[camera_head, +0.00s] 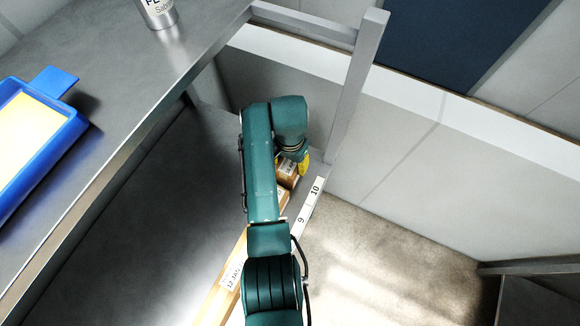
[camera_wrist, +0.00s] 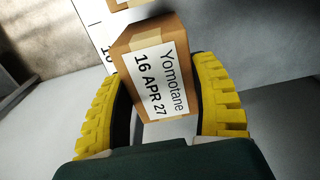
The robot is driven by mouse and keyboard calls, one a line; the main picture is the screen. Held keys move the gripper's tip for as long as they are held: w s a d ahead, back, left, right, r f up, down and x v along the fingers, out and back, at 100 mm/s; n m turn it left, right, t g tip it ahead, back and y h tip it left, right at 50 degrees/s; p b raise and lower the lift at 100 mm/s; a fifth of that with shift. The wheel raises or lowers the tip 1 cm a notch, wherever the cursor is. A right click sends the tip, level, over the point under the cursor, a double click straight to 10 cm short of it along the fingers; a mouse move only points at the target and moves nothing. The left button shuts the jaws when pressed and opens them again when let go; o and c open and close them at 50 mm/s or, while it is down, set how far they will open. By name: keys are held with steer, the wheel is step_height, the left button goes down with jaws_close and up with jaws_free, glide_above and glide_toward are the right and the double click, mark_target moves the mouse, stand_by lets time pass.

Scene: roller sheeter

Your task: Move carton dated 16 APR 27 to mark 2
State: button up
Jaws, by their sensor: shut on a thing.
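The carton dated 16 APR 27 (camera_wrist: 158,75) is a brown box with a white label reading Yomotane. In the wrist view it stands between the two yellow fingers of my gripper (camera_wrist: 165,105), which is shut on it. In the head view my gripper (camera_head: 303,164) is mostly hidden behind my green arm, with one yellow finger showing near the post. Brown cartons (camera_head: 287,180) show beside it, partly covered by the arm. Mark 2 is not in view; the white number strip (camera_head: 308,203) shows marks 9 and 10.
Another carton (camera_wrist: 122,3) shows at the top edge of the wrist view. A long row of cartons (camera_head: 232,272) runs along the lower shelf, one label reading 12 JAN. A grey post (camera_head: 352,95) stands close to my gripper. A blue tray (camera_head: 62,138) and a can (camera_head: 158,10) sit on the upper surface.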

step_height(320, 180, up, 6)
steer(key=shift+r, duration=0.1)
